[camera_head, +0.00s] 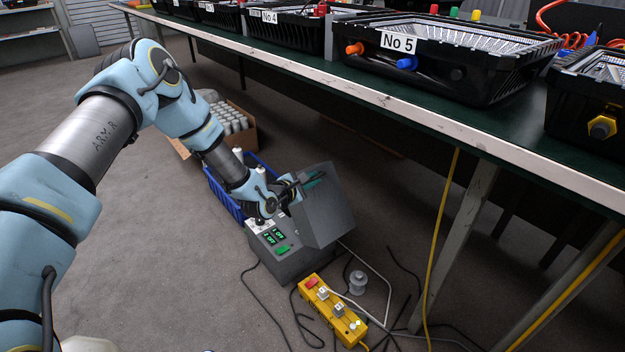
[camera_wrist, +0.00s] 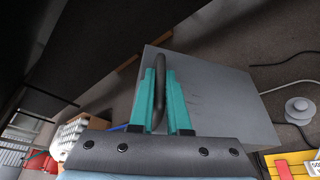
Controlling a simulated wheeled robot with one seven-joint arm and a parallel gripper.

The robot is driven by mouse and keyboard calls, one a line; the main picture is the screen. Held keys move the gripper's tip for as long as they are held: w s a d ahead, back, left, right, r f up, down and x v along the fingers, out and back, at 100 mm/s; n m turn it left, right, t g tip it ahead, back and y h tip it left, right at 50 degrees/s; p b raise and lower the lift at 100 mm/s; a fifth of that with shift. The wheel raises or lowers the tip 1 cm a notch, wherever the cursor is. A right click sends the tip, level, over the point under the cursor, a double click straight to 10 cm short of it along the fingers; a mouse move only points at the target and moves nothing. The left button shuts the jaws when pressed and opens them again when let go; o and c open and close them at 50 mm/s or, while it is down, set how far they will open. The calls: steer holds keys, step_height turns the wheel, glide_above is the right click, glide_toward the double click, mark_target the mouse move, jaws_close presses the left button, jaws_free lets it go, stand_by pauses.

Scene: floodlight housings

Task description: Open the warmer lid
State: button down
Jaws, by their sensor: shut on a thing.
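The warmer (camera_head: 300,264) is a grey box on the floor, with green digital displays on its front panel. Its grey lid (camera_head: 328,215) stands raised and tilted above the box. In the wrist view the lid (camera_wrist: 220,98) is a flat grey panel with a dark curved handle (camera_wrist: 160,65). My gripper (camera_head: 314,180) is at the lid's upper part. In the wrist view its teal fingers (camera_wrist: 160,90) are shut on the handle, one on each side. The inside of the warmer is mostly hidden by the arm and lid.
A blue crate (camera_head: 225,199) and a carton of white cylinders (camera_head: 232,121) stand behind. A long table (camera_head: 440,122) with floodlight housings (camera_head: 450,62) runs above right.

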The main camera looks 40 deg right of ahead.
steer(key=shift+s, duration=0.1)
stand_by(0.6)
steer(key=s+f+m+t, duration=0.1)
steer(key=s+m, duration=0.1)
steer(key=s, duration=0.7)
steer(key=shift+a+f+h, duration=0.2)
steer(key=shift+a+h, duration=0.1)
steer(key=shift+s, duration=0.1)
steer(key=c, duration=0.9)
jaws_free()
steer(key=p+v, duration=0.1)
steer(key=v, duration=0.9)
steer(key=shift+s+a+p, duration=0.2)
steer(key=shift+a+p, duration=0.15)
